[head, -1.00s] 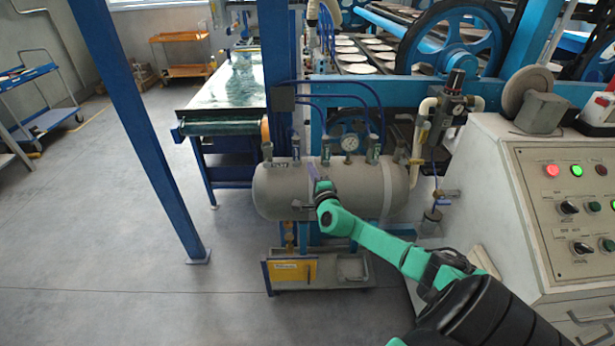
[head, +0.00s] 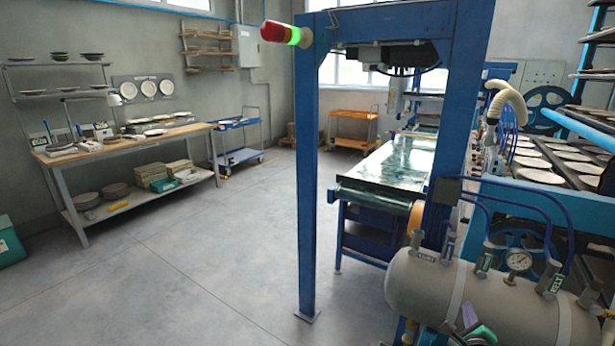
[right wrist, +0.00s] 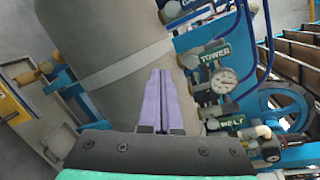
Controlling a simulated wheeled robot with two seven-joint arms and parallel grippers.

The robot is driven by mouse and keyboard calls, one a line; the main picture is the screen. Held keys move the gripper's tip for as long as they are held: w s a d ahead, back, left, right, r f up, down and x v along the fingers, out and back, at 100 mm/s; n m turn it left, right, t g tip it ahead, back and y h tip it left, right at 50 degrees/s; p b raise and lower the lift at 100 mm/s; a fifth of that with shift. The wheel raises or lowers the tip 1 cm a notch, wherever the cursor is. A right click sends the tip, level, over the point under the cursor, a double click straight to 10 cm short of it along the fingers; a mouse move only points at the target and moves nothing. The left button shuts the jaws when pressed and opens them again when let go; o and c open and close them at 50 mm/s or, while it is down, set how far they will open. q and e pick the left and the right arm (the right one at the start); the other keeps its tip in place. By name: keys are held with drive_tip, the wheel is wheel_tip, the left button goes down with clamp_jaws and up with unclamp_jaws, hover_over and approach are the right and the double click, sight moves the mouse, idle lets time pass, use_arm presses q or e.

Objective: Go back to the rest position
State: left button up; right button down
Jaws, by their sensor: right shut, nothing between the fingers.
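My right gripper (head: 468,316) shows at the bottom edge of the head view, in front of the grey air tank (head: 520,300). Its purple fingers are pressed together with nothing between them. In the right wrist view the right gripper (right wrist: 160,80) points along the tank's curved grey side (right wrist: 105,85). Whether the fingertips touch the tank cannot be told. Most of my right arm is out of the head view. My left gripper is not in view.
A round gauge (head: 518,261) and labelled valves (head: 551,282) stand on top of the tank. A blue post (head: 306,190) with a red-green lamp (head: 285,34) rises left of it. A workbench (head: 130,140) stands at the left wall. The floor (head: 200,270) between is clear.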

drive_tip(key=s+a+f+m+g+y, duration=0.2)
drive_tip(key=s+f+m+g, duration=0.2)
drive_tip(key=s+f+m, duration=0.75)
drive_tip(key=s+a+f+m+g+y, duration=0.1)
drive_tip(key=s+a+f+m+g, duration=0.25)
drive_tip(key=s+f+m, duration=0.8)
drive_tip(key=s+a+f+m+g+y, duration=0.2)
drive_tip(key=s+a+f+m, duration=0.6)
drive_tip(key=s, duration=0.3)
drive_tip(key=s+a+f+m+g+y, duration=0.2)
drive_tip(key=s+a+f+m+g, duration=0.1)
drive_tip(key=s+a+f+m, duration=0.5)
drive_tip(key=s+f, duration=0.1)
drive_tip(key=s, duration=0.2)
drive_tip(key=shift+m+g+y, duration=0.3)
drive_tip(key=shift+m+g, duration=0.05)
drive_tip(key=shift+m, duration=0.05)
drive_tip(key=shift+d+f, duration=0.1)
drive_tip(key=shift+f, duration=0.05)
